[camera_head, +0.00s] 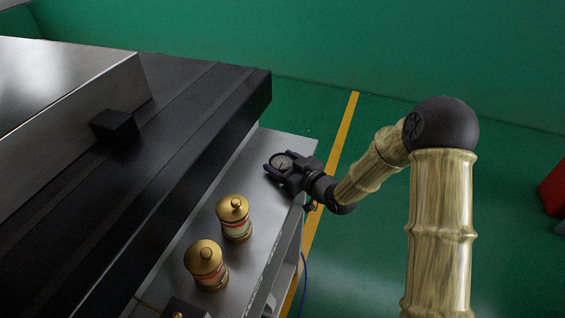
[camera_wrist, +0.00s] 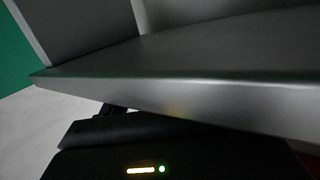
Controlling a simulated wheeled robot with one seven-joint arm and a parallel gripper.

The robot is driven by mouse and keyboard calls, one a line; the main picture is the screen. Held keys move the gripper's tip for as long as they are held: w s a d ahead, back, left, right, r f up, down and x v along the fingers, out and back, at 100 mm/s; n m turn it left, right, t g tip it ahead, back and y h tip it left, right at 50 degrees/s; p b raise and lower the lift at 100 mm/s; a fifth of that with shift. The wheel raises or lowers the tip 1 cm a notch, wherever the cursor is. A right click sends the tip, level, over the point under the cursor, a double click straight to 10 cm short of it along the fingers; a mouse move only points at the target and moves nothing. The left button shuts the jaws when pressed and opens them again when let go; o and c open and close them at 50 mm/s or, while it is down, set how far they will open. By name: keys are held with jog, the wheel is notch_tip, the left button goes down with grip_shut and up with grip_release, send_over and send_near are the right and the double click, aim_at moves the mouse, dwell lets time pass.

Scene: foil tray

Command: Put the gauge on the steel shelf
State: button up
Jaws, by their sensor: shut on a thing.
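The gauge (camera_head: 281,161) has a round dial with a dark rim. It is at the far end of the steel shelf (camera_head: 258,192), in the head view. My gripper (camera_head: 283,168) is shut on the gauge, with the dark fingers at its sides. The gauge is over or on the shelf surface; I cannot tell whether it touches. In the wrist view the dark gripper body (camera_wrist: 160,150) with a small light shows below a grey metal edge (camera_wrist: 170,92). I cannot make out the gauge there.
Two brass-topped cylinders (camera_head: 235,217) (camera_head: 206,265) stand on the shelf nearer the camera. A dark object (camera_head: 183,308) is at the bottom edge. A large dark machine body (camera_head: 200,130) rises along the shelf's left side. Green floor with a yellow line (camera_head: 343,130) lies to the right.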

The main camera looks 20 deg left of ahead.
jog(key=shift+f, duration=0.2)
jog(key=o, duration=1.1)
jog(key=shift+r, duration=0.1)
jog(key=shift+r, duration=0.15)
jog(key=b+v, duration=0.1)
jog(key=v, duration=1.1)
